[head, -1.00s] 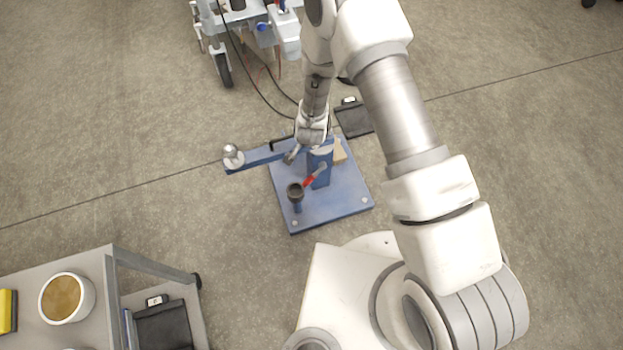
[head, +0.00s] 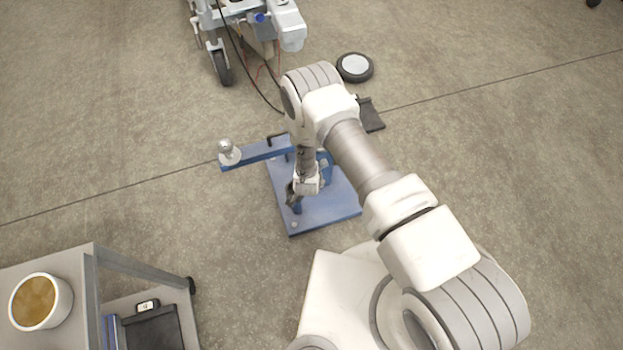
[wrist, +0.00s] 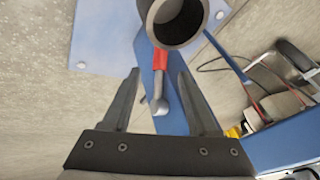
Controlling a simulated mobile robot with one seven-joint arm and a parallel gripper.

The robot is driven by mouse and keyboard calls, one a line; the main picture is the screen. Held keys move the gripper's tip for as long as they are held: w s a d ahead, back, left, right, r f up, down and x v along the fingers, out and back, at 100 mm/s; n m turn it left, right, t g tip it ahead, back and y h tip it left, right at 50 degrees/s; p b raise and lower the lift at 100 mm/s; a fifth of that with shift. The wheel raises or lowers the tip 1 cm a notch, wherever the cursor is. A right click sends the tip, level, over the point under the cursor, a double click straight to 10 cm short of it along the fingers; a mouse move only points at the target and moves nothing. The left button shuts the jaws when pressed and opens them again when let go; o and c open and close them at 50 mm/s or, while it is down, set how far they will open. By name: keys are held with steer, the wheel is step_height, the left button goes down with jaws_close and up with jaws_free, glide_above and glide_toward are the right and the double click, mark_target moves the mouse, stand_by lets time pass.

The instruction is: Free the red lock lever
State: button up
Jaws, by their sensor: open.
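The red lock lever (wrist: 161,60) shows in the wrist view as a red grip with a grey metal end. It lies between the two fingers of my gripper (wrist: 158,76); the fingers are open, with a gap on each side of it. A dark round-mouthed tube (wrist: 178,20) is just beyond the fingertips. Behind the lever is a blue upright (wrist: 148,60). In the head view, my gripper (head: 293,194) is low over the blue base plate (head: 335,207), and the arm hides the lever there.
A blue bar (head: 254,154) with a metal ball (head: 226,147) sticks out to the left of the base plate. A wheeled machine (head: 222,60) and a loose wheel (head: 355,67) are behind. A grey cart (head: 140,262) stands at lower left. Floor between is clear.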

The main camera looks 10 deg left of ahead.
steer(key=b+x, duration=0.3)
steer(key=x, duration=0.5)
steer(key=shift+w+f, duration=0.1)
steer(key=shift+f, duration=0.15)
jaws_close()
stand_by(1.0)
